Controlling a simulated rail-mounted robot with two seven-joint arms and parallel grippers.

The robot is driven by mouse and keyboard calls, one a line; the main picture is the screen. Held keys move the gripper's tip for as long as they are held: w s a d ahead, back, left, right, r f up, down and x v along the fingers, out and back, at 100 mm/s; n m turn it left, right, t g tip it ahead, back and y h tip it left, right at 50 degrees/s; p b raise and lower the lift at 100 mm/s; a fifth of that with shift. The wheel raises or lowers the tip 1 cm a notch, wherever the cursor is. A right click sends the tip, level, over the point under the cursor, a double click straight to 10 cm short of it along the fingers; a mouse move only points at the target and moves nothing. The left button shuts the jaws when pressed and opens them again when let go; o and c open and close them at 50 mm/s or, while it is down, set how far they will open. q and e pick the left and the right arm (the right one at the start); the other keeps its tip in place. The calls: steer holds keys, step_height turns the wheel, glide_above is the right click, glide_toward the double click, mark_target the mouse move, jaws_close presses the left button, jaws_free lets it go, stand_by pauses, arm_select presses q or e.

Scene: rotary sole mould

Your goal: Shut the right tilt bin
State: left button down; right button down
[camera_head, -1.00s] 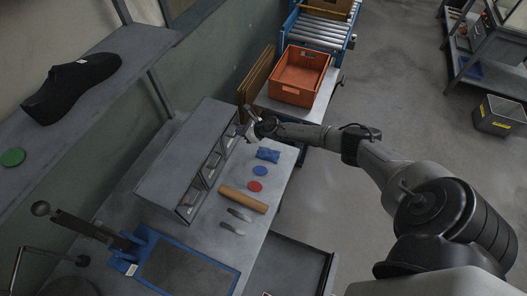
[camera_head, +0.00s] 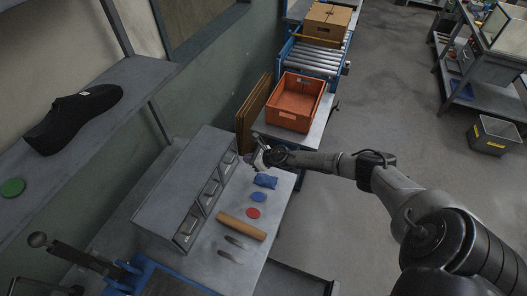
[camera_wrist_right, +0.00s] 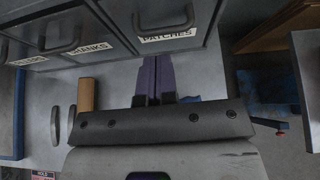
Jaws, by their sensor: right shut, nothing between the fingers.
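The grey cabinet (camera_head: 190,165) on the bench holds a row of three tilt bins. The right tilt bin (camera_head: 226,164) is at the far end. In the right wrist view its front (camera_wrist_right: 165,12) has a handle and a label reading PATCHES, and it looks roughly in line with the neighbouring fronts. My right gripper (camera_head: 252,160) is beside that far bin, on its front side. Its purple fingers (camera_wrist_right: 155,76) are together and empty, below the label in the wrist view; I cannot tell whether they touch the bin. My left gripper is not in view.
On the bench lie a blue packet (camera_head: 265,181), a blue disc (camera_head: 258,197), a red disc (camera_head: 253,213), a brown roll (camera_head: 242,224) and metal strips (camera_head: 236,242). An orange crate (camera_head: 297,101) stands beyond my right gripper, with brown boards (camera_head: 250,112) beside it.

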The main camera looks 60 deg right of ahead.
steer(key=s+d+r+p, duration=0.1)
steer(key=s+r, duration=0.3)
steer(key=r, duration=0.3)
steer(key=shift+s+r+p, duration=0.15)
steer(key=shift+r+p, duration=0.15)
steer(key=shift+r, duration=0.1)
